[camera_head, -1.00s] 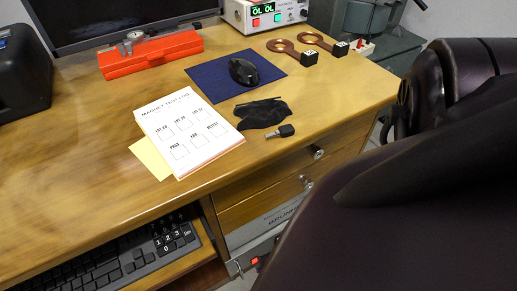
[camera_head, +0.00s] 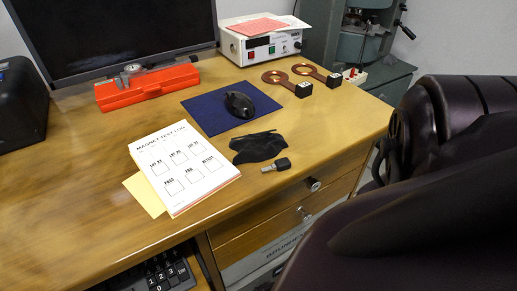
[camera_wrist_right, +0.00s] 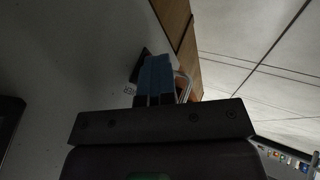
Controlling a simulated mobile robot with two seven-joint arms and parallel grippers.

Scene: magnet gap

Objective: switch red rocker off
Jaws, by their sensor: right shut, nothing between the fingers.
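My left gripper is not in view.
The desk (camera_head: 90,180) holds a mouse (camera_head: 239,104) on a blue mat (camera_head: 205,115), a test sheet (camera_head: 182,168), a black cloth (camera_head: 258,148) and two copper-coloured rings. A dark chair (camera_head: 440,200) blocks the right. Drawers (camera_head: 285,205) are under the desk edge.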

